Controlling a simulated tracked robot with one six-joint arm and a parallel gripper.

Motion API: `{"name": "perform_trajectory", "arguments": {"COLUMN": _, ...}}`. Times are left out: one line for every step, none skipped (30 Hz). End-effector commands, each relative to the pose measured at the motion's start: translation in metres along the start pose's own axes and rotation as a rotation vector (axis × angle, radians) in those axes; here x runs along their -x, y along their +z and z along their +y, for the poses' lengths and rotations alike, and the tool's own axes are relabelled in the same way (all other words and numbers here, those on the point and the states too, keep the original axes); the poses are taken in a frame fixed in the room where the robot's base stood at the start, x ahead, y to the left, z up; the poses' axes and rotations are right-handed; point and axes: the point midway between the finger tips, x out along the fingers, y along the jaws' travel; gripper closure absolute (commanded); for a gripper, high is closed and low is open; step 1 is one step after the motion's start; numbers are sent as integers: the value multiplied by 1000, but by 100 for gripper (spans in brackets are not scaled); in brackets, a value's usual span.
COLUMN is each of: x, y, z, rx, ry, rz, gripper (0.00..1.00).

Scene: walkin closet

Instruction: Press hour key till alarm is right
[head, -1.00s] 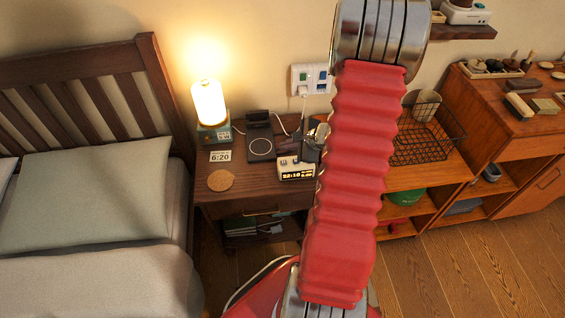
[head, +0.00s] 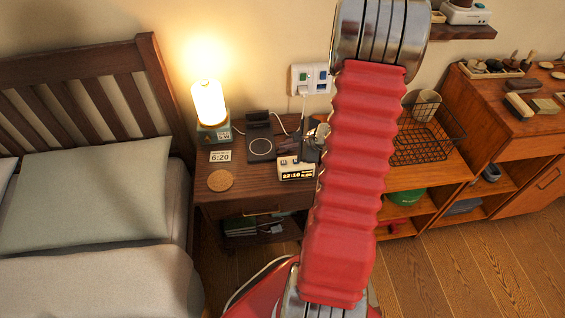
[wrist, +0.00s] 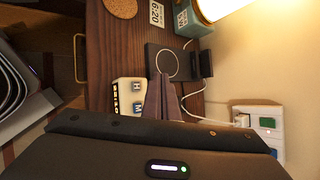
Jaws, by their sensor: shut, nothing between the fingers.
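The small cream alarm clock (head: 296,170) stands on the wooden nightstand, its dark display facing front and seeming to read 22:10. In the wrist view the clock (wrist: 125,92) shows two keys, an H key (wrist: 137,86) and an M key (wrist: 138,107). A white card (head: 220,156) reading 6:20 stands left of the clock. My gripper (wrist: 163,79) is shut and empty, its fingertips beside the keys in the wrist view. Whether they touch the clock cannot be told. In the head view my arm hides part of the gripper.
A dark charging pad (head: 260,147) lies behind the clock, and a cork coaster (head: 220,180) lies in front of the card. A lit lamp (head: 209,104) stands at the back left. A wall socket (head: 310,79) with a cable is behind. A wire basket (head: 420,150) is to the right.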

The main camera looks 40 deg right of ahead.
Motion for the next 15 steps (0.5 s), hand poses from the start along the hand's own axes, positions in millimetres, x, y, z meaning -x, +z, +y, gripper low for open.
{"name": "perform_trajectory", "arguments": {"x": 0, "y": 0, "z": 0, "rx": 0, "ry": 0, "rz": 0, "gripper": 100}}
{"name": "perform_trajectory", "arguments": {"x": 0, "y": 0, "z": -1, "rx": 0, "ry": 0, "rz": 0, "gripper": 100}}
{"name": "perform_trajectory", "arguments": {"x": 2, "y": 1, "z": -2, "rx": 1, "ry": -1, "rz": 0, "gripper": 100}}
{"name": "perform_trajectory", "arguments": {"x": 3, "y": 2, "z": -3, "rx": 1, "ry": -2, "rz": 0, "gripper": 100}}
{"name": "perform_trajectory", "arguments": {"x": 4, "y": 4, "z": -4, "rx": 1, "ry": -2, "rz": 0, "gripper": 100}}
{"name": "perform_trajectory", "arguments": {"x": 7, "y": 6, "z": -6, "rx": 3, "ry": -2, "rz": -1, "gripper": 100}}
{"name": "perform_trajectory", "arguments": {"x": 9, "y": 7, "z": -8, "rx": 3, "ry": -2, "rz": -1, "gripper": 100}}
{"name": "perform_trajectory", "arguments": {"x": 11, "y": 9, "z": -10, "rx": 2, "ry": -3, "rz": -1, "gripper": 100}}
{"name": "perform_trajectory", "arguments": {"x": 15, "y": 12, "z": -13, "rx": 4, "ry": -3, "rz": -1, "gripper": 100}}
{"name": "perform_trajectory", "arguments": {"x": 17, "y": 14, "z": -15, "rx": 3, "ry": -3, "rz": -1, "gripper": 100}}
{"name": "perform_trajectory", "arguments": {"x": 19, "y": 15, "z": -16, "rx": 3, "ry": -2, "rz": -1, "gripper": 100}}
{"name": "perform_trajectory", "arguments": {"x": 21, "y": 17, "z": -18, "rx": 3, "ry": -2, "rz": 0, "gripper": 100}}
{"name": "perform_trajectory", "arguments": {"x": 23, "y": 18, "z": -19, "rx": 3, "ry": -2, "rz": 0, "gripper": 100}}
{"name": "perform_trajectory", "arguments": {"x": 24, "y": 19, "z": -20, "rx": 2, "ry": -1, "rz": 0, "gripper": 100}}
{"name": "perform_trajectory", "arguments": {"x": 24, "y": 20, "z": -20, "rx": 1, "ry": -1, "rz": 0, "gripper": 100}}
